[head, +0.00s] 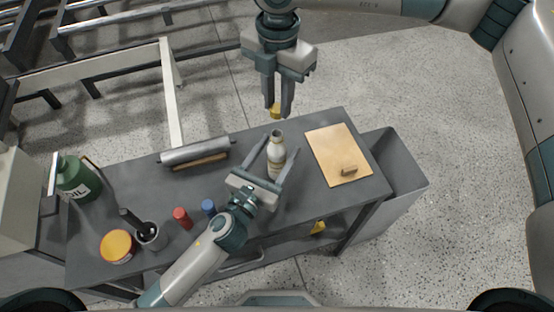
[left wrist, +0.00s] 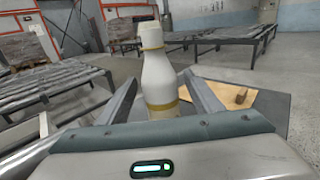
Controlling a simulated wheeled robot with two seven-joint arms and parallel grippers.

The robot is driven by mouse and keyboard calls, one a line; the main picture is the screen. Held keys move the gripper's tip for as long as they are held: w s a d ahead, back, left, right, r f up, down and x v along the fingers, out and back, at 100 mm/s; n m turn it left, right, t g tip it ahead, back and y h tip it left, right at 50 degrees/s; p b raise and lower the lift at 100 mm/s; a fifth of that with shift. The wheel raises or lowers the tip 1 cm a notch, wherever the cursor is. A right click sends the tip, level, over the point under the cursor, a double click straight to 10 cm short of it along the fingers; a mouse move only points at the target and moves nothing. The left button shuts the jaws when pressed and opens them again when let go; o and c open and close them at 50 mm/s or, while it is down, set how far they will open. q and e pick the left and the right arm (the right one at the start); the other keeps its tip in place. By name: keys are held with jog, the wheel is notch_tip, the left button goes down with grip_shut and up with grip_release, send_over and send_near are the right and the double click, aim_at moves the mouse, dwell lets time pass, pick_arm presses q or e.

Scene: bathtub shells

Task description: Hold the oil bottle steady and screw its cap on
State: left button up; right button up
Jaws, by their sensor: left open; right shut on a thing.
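The oil bottle (head: 276,160), white with tan bands, stands upright and uncapped on the dark table. In the left wrist view the bottle (left wrist: 158,80) rises between my two fingers, with a gap on each side. My left gripper (head: 281,148) is open around it, apparently not touching it. My right gripper (head: 279,112) points down beyond and above the bottle. It is shut on the small yellow cap (head: 275,112), mostly hidden by the fingers. The cap is apart from the bottle's neck.
A wooden board (head: 335,150) with a small brown block lies right of the bottle. A grey roller (head: 195,150), a red can (head: 182,217), a blue can (head: 208,207), a brush cup (head: 150,237), a yellow-lidded tin (head: 117,246) and a green oil can (head: 75,180) stand left.

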aim_at(277, 118)
pick_arm(q)
grip_shut()
pick_arm(e)
jog(key=shift+f, duration=2.5)
jog(key=shift+f, duration=0.15)
jog(key=shift+f, duration=0.75)
jog(key=shift+f, duration=0.55)
